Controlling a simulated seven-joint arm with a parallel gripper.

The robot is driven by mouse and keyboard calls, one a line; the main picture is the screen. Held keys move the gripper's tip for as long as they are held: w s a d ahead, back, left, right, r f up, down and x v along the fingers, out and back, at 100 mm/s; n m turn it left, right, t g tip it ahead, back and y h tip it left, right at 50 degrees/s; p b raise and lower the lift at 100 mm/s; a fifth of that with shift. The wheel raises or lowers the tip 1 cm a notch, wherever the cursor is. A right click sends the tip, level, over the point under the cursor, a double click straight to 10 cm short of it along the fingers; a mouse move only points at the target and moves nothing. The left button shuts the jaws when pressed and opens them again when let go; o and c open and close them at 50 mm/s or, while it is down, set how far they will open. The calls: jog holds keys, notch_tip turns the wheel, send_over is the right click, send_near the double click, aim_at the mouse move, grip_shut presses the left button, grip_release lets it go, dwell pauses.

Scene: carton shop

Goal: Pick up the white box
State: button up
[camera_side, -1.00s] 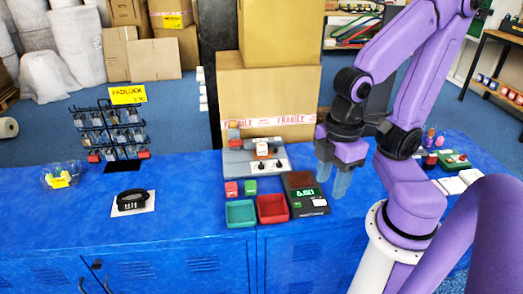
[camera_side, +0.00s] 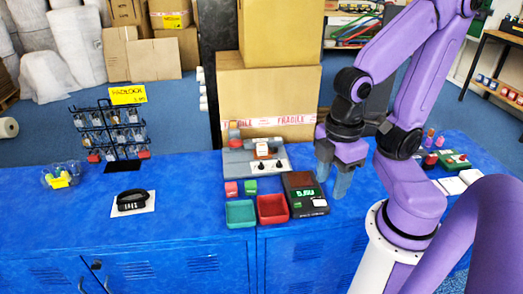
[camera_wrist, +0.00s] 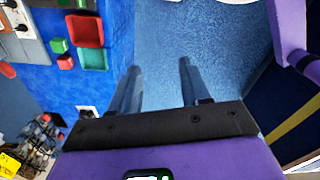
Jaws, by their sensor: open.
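My gripper (camera_side: 333,182) is open and empty, pointing down above the right part of the blue bench, just right of the black scale. In the wrist view its two fingers (camera_wrist: 159,68) are apart with only blue floor between them. I cannot surely pick out a white box. A small white block with an orange mark (camera_side: 262,150) sits on the grey machine (camera_side: 240,165), left of my gripper and apart from it. Flat white pieces (camera_side: 452,186) lie at the right behind my arm; I cannot tell whether they are boxes.
The black scale (camera_side: 305,207) stands beside the red tray (camera_side: 272,209) and green tray (camera_side: 240,213). Red (camera_side: 231,188) and green cubes (camera_side: 251,187) lie behind them. A black padlock (camera_side: 132,199) and a wire rack (camera_side: 115,135) are left. Large cartons (camera_side: 267,95) stand behind the bench.

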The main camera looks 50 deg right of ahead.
jog(key=o, duration=0.4)
